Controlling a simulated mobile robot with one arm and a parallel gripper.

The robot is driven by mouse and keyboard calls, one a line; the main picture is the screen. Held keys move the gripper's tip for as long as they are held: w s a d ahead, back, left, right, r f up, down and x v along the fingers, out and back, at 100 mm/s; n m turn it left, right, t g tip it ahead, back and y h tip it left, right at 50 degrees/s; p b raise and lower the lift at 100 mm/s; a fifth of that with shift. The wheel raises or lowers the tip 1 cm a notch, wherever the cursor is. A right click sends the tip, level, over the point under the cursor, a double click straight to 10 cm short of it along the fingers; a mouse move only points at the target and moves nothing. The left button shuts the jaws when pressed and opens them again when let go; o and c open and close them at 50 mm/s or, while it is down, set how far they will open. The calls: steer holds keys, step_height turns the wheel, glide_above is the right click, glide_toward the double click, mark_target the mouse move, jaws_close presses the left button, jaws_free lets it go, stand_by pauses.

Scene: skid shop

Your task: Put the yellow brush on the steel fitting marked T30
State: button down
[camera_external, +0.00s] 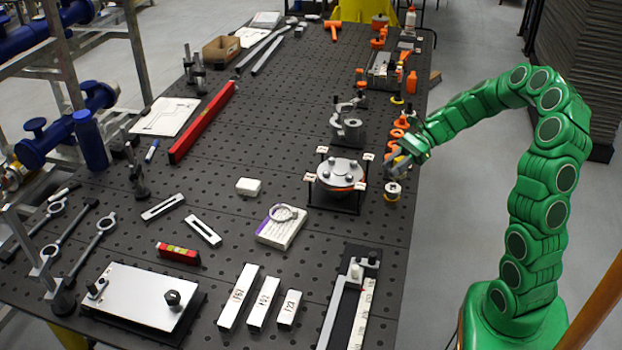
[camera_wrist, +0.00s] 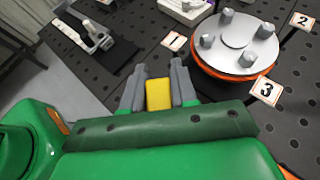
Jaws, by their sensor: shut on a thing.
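My gripper (camera_external: 397,168) is at the right edge of the dark perforated table, just right of the round steel flange. In the wrist view my gripper (camera_wrist: 158,88) is shut on a yellow thing (camera_wrist: 158,96), which looks like the yellow brush; only a short block of it shows. Three pale steel bars with dark marks stand near the front: left bar (camera_external: 238,297), middle bar (camera_external: 264,302) and right bar (camera_external: 290,308). Their marks are too small to read surely, so I cannot tell which thing is marked T30.
The round steel flange (camera_external: 340,170) with several studs and number cards stands beside my gripper; it also shows in the wrist view (camera_wrist: 236,42). A small round item (camera_external: 392,191) is just below my gripper. A black clamp fixture (camera_external: 346,305) is at the front right. The table's middle has bare room.

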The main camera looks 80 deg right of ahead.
steer(key=shift+w+d+f, duration=0.25)
steer(key=shift+w+f, duration=0.2)
steer(key=shift+f, duration=1.65)
steer(key=c, duration=0.9)
jaws_free()
steer(key=shift+f, duration=0.1)
